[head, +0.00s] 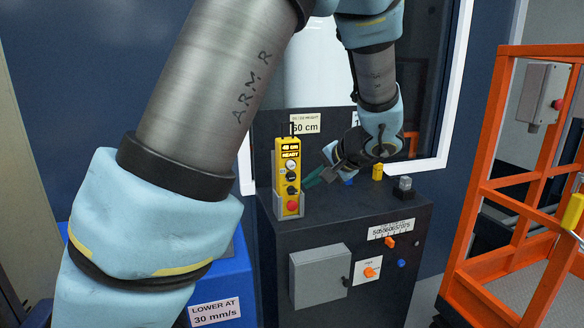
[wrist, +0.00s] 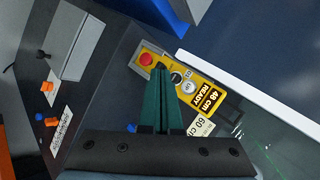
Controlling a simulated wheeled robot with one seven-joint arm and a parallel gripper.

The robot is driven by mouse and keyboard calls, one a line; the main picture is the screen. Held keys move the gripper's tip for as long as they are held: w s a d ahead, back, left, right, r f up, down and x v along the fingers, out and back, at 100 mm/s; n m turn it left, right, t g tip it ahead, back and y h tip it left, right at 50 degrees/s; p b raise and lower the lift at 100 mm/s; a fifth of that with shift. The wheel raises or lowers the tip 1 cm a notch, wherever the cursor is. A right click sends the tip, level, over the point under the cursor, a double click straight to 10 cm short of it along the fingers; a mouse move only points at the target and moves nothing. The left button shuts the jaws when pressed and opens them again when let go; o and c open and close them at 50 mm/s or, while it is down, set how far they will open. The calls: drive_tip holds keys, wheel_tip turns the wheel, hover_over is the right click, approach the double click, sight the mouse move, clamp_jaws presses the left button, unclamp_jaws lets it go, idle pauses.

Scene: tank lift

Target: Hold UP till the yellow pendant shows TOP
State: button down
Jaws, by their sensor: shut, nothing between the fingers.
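The yellow pendant (head: 291,152) stands upright in a grey holder on the dark cabinet, with a white button, dark buttons and a red button below its display. In the wrist view the pendant (wrist: 219,80) lies aslant and its display reads "48 cm READY"; its white button (wrist: 188,87) seems marked UP. My gripper (head: 308,181) is shut and empty, just right of the pendant in the head view. In the wrist view the green fingertips of my gripper (wrist: 162,72) overlap the dark buttons between the white and red ones. Whether they touch is unclear.
A height sign (head: 306,123) behind the pendant reads 60 cm. Yellow (head: 377,172) and grey (head: 404,187) small items stand on the dark cabinet (head: 330,222). A blue box (head: 225,283) labelled "LOWER AT 30 mm/s" stands left; an orange frame (head: 490,155) stands right.

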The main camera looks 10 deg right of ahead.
sight(291, 166)
drive_tip(key=shift+w, duration=0.15)
drive_tip(key=w+a+p, duration=0.1)
drive_tip(key=w+p, duration=0.1)
drive_tip(key=w, duration=0.6)
drive_tip(key=shift+w, duration=0.25)
drive_tip(key=shift+a, duration=0.1)
idle(1.9)
drive_tip(key=shift+w, duration=0.4)
